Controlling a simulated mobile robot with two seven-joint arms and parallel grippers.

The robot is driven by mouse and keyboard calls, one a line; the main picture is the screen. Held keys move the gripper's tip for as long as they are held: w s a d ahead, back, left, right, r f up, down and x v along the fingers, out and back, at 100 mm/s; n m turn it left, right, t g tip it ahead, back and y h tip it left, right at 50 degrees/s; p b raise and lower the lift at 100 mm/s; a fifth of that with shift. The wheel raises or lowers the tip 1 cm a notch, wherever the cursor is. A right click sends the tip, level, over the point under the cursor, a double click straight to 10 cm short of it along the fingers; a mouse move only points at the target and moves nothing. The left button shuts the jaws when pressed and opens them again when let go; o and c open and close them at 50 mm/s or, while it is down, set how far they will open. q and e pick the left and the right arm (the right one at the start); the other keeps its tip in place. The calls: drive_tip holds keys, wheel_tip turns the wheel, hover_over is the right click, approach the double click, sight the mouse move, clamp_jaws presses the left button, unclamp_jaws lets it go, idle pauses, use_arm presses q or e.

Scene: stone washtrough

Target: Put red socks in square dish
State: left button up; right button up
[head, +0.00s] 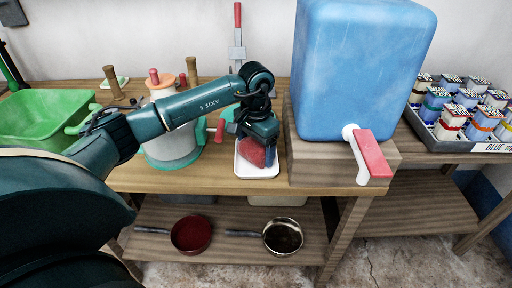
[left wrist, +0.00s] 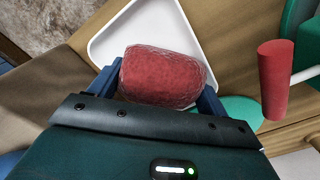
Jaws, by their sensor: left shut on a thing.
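The red socks (head: 252,152) are a rolled red bundle between the fingers of my left gripper (head: 258,150). The left wrist view also shows the red bundle (left wrist: 160,75), with a blue finger on each side of it. My left gripper is shut on it, pointing down over the white square dish (head: 257,171). In the left wrist view the dish (left wrist: 112,38) lies behind and below the bundle. I cannot tell whether the socks touch the dish floor. My right gripper is not in view.
A blue water tank (head: 362,70) with a red-handled tap (head: 372,155) stands close right of the dish. A grey-green pot (head: 172,145) stands left, a green basin (head: 45,118) farther left. A tray of tins (head: 480,143) is at right. Two pans (head: 190,235) sit on the lower shelf.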

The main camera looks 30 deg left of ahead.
sight(256, 142)
use_arm(q)
drive_tip(key=o, duration=0.6)
drive_tip(key=shift+f, duration=0.15)
drive_tip(key=shift+o, duration=0.7)
drive_tip(key=shift+r, duration=0.35)
wheel_tip(256, 142, up, 11)
drive_tip(key=shift+f, duration=0.2)
drive_tip(key=shift+r, duration=0.6)
